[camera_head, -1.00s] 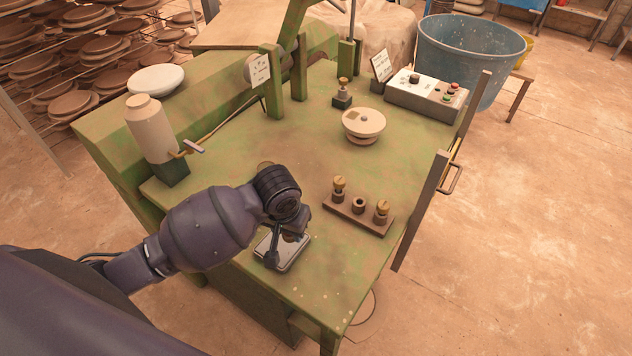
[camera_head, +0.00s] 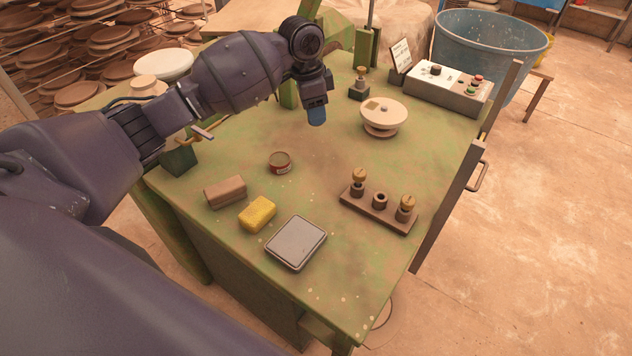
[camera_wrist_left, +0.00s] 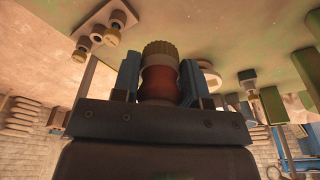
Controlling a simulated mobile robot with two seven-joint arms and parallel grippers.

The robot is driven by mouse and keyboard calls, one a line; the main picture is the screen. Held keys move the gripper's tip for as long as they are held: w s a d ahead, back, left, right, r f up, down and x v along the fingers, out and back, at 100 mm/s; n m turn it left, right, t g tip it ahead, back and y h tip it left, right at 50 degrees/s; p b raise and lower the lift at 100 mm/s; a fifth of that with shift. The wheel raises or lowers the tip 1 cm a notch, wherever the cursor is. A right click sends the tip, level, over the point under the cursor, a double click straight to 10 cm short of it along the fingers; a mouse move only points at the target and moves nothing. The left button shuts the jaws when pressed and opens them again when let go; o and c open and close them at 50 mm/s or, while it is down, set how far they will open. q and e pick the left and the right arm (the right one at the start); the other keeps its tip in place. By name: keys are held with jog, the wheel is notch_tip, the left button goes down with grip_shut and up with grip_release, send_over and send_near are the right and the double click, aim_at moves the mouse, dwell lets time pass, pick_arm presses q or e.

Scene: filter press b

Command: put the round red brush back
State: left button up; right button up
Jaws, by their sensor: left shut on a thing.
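My left gripper (camera_head: 317,115) is above the green table, left of the cream round wheel piece (camera_head: 384,114). In the left wrist view its two blue fingers (camera_wrist_left: 160,78) are shut on the round red brush (camera_wrist_left: 161,88). The brush has a red waisted body and a tan-yellow ridged end that sticks out past the fingertips. In the head view the brush is hidden by the gripper. My right gripper is not in view.
A brown rack (camera_head: 379,212) holds brass-topped pieces around an empty-looking middle ring. A grey flat scale (camera_head: 296,242), yellow sponge (camera_head: 257,213), brown block (camera_head: 225,191) and red tin (camera_head: 281,162) lie at the front left. A small stand (camera_head: 359,86) and control box (camera_head: 438,90) stand behind.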

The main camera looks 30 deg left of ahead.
pick_arm(q)
jog(key=shift+w+f, duration=0.1)
jog(key=shift+f, duration=0.05)
jog(key=b, duration=0.2)
send_over(316, 179)
notch_tip(316, 179, down, 14)
jog(key=shift+a+f, duration=0.1)
jog(key=shift+f, duration=0.15)
jog(key=shift+s+f+b, duration=0.2)
jog(key=shift+f+b, duration=0.15)
jog(key=shift+f, duration=2.1)
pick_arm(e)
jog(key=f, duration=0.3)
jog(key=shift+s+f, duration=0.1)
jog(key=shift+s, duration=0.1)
pick_arm(q)
jog(key=shift+f, duration=0.15)
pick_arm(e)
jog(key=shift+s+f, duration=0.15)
pick_arm(q)
jog(key=o, duration=0.7)
jog(key=shift+c, duration=0.2)
jog(key=o, duration=0.3)
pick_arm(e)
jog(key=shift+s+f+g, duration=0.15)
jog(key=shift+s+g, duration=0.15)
